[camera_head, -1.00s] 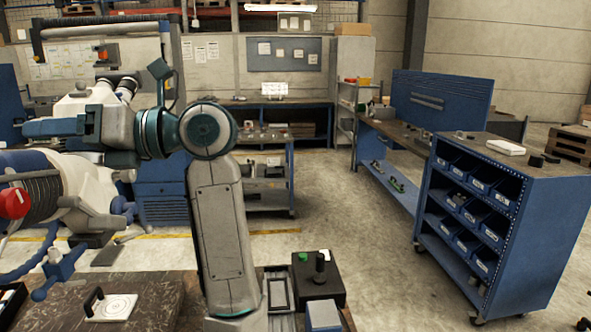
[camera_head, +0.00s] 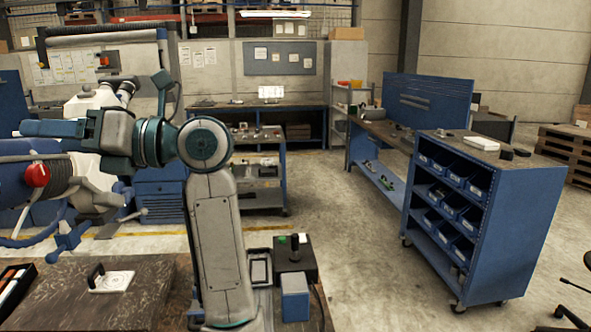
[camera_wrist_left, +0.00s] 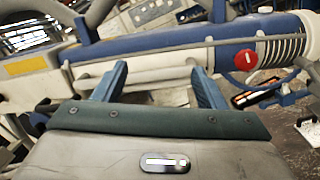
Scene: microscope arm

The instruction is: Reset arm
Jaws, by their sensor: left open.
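The microscope arm (camera_head: 100,178) is a white and blue body with a red knob (camera_head: 37,173) at the left of the head view. Its dark eyepieces stand above, partly behind my arm. My left gripper (camera_head: 30,128) points left, above the knob and in front of the microscope in the picture. In the left wrist view, the gripper (camera_wrist_left: 160,78) has its two blue fingers wide apart. The arm's white and blue tube (camera_wrist_left: 150,62) runs across behind the fingertips, and the red knob (camera_wrist_left: 246,60) is to their right. Contact cannot be told. My right gripper is out of view.
A dark table (camera_head: 125,308) in front holds a white square plate with a black handle (camera_head: 110,281). A black box with a stick (camera_head: 295,258) and a blue block (camera_head: 294,298) stand right of my arm. A blue bin cart (camera_head: 490,225) stands right. Floor between is clear.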

